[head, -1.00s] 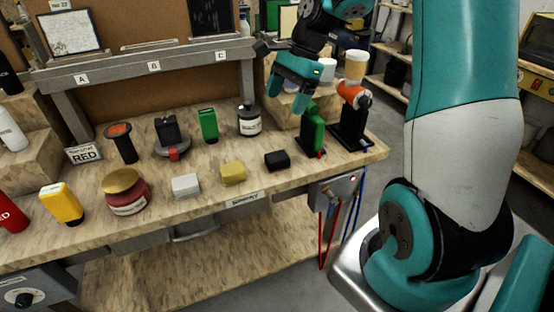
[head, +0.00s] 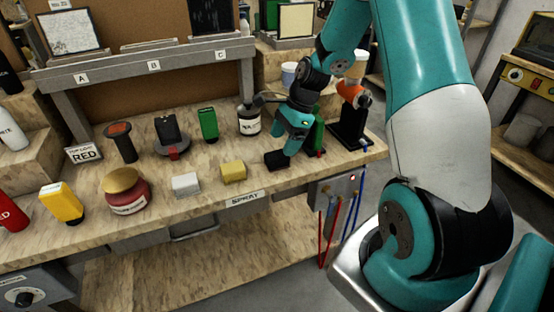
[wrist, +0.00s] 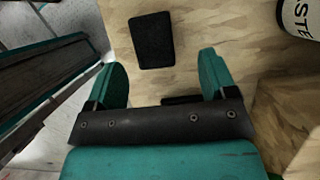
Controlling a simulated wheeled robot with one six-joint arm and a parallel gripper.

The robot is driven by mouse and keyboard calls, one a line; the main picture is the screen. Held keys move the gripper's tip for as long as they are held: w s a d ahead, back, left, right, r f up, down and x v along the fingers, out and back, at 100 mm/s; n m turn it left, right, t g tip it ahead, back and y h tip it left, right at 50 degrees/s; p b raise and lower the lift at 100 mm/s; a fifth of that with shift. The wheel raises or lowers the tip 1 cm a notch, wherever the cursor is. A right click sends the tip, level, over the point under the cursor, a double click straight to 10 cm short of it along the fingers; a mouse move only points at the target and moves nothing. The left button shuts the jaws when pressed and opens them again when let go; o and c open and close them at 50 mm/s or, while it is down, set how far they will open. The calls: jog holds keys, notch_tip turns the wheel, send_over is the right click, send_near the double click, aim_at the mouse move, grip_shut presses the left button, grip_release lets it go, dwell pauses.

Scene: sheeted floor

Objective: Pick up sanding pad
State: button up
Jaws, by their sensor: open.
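A small black block, which I take for the sanding pad (head: 276,160), lies flat on the speckled wooden workbench (head: 215,205) near its front edge. In the wrist view the pad (wrist: 153,40) shows as a dark rectangle just beyond the fingertips, slightly left of the middle of the gap. My gripper (head: 287,146) is low over the bench beside the pad, and it also shows in the wrist view (wrist: 162,65). The teal fingers are wide apart with nothing between them. Their exact height above the pad cannot be told.
A yellow block (head: 233,171) and a white block (head: 186,184) lie left of the pad. A labelled jar (head: 248,122) stands behind. A green bottle (head: 318,137) and an orange-topped tool on a black stand (head: 350,130) are close on the right.

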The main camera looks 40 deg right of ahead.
aim_at(279, 154)
jog(key=x, duration=0.5)
jog(key=shift+s+a, duration=0.1)
jog(key=shift+s, duration=0.2)
jog(key=c, duration=1.1)
jog(key=shift+r, duration=0.2)
notch_tip(279, 154, up, 20)
jog(key=shift+f+p, duration=0.1)
jog(key=shift+p, duration=0.5)
